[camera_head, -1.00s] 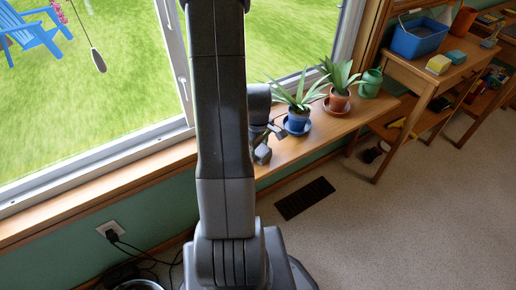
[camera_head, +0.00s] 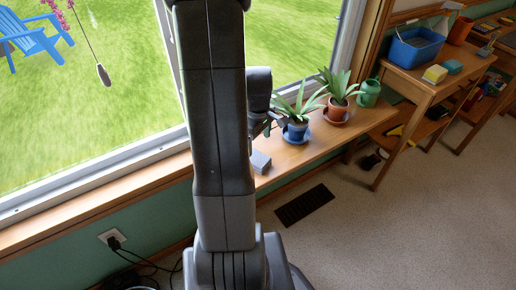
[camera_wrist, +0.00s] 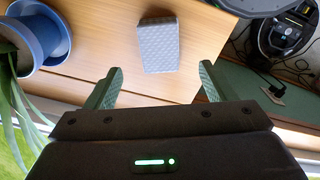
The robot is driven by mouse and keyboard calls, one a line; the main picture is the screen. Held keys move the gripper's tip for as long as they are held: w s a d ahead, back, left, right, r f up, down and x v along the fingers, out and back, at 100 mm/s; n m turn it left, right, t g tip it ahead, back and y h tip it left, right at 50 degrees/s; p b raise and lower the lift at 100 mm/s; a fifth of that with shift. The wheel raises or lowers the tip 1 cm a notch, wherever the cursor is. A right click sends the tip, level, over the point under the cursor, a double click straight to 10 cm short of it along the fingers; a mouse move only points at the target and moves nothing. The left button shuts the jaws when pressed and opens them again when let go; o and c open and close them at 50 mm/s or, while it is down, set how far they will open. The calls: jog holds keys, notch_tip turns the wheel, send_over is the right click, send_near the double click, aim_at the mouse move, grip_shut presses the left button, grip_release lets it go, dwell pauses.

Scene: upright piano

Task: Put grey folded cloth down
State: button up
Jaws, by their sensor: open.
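The grey folded cloth (camera_wrist: 160,46) lies on the wooden sill shelf (camera_wrist: 100,52), seen in the wrist view beyond my fingertips. It also shows in the head view (camera_head: 261,161), just right of my arm. My gripper (camera_wrist: 158,80) is open and empty, its two green fingers spread wide, with a gap between them and the cloth. In the head view my gripper (camera_head: 270,122) is partly hidden behind my arm and sits above the shelf, clear of the cloth.
A blue pot on a saucer (camera_head: 296,134) stands close to my gripper, with its leaves near it. A terracotta pot (camera_head: 336,110) and a green watering can (camera_head: 368,92) stand farther right. The window is behind. Black cables (camera_head: 135,255) hang from a wall outlet at lower left.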

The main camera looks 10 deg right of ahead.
aim_at(258, 159)
jog(key=shift+r, duration=1.65)
jog(key=shift+f, duration=0.1)
notch_tip(258, 159, down, 13)
jog(key=b, duration=0.2)
jog(key=shift+b, duration=0.4)
notch_tip(258, 159, up, 3)
jog(key=shift+r+p, duration=0.15)
jog(key=shift+p, duration=0.45)
jog(key=shift+r, duration=0.65)
